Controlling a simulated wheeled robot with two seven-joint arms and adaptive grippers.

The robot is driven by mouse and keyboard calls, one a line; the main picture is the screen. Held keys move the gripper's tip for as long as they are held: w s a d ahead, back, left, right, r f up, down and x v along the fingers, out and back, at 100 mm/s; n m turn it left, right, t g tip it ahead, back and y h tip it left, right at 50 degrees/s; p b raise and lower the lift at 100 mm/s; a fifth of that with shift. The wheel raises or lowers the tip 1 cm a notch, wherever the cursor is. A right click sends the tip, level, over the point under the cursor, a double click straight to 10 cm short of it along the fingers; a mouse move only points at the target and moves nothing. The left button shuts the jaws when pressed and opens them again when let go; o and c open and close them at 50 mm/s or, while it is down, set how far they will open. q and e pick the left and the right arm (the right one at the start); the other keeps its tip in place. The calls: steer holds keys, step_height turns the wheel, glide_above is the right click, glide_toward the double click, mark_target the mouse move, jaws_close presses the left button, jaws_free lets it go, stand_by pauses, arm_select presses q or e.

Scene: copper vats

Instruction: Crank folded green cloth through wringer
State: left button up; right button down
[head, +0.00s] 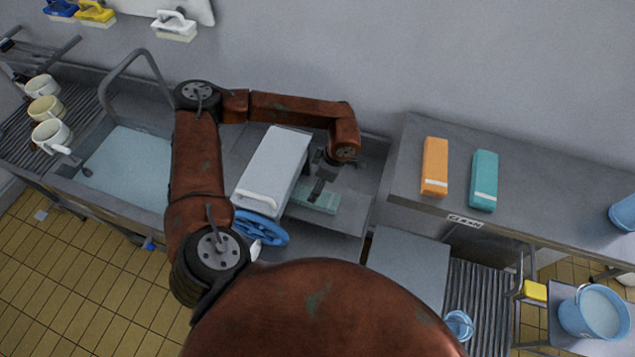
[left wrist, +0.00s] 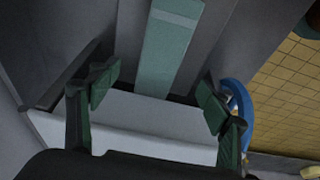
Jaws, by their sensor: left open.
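The green cloth (head: 322,201) lies flat and folded, with a paler band, on the grey tray right of the white wringer (head: 273,168). In the left wrist view the cloth (left wrist: 168,45) runs toward the wringer's white housing (left wrist: 135,138); I cannot tell whether its near end touches the rollers. The blue crank wheel (head: 262,229) is at the wringer's front, and its rim shows in the left wrist view (left wrist: 243,112). My left gripper (head: 317,188) is above the cloth beside the wringer. Its fingers (left wrist: 157,95) are apart and empty. My right gripper is out of view.
A water-filled sink (head: 128,168) with mugs beyond is at left. An orange cloth (head: 435,165) and a teal cloth (head: 484,178) lie on the raised bench (head: 540,190) at right. A water bucket (head: 597,310) stands at lower right. The wall is close behind.

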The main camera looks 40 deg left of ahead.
arm_select(q)
steer(key=p+x, duration=0.1)
steer(key=x, duration=0.5)
steer(key=shift+s+a+f, duration=0.15)
steer(key=shift+f, duration=0.15)
steer(key=shift+a+f, duration=0.1)
steer(key=shift+f, duration=0.25)
steer(key=c, duration=1.5)
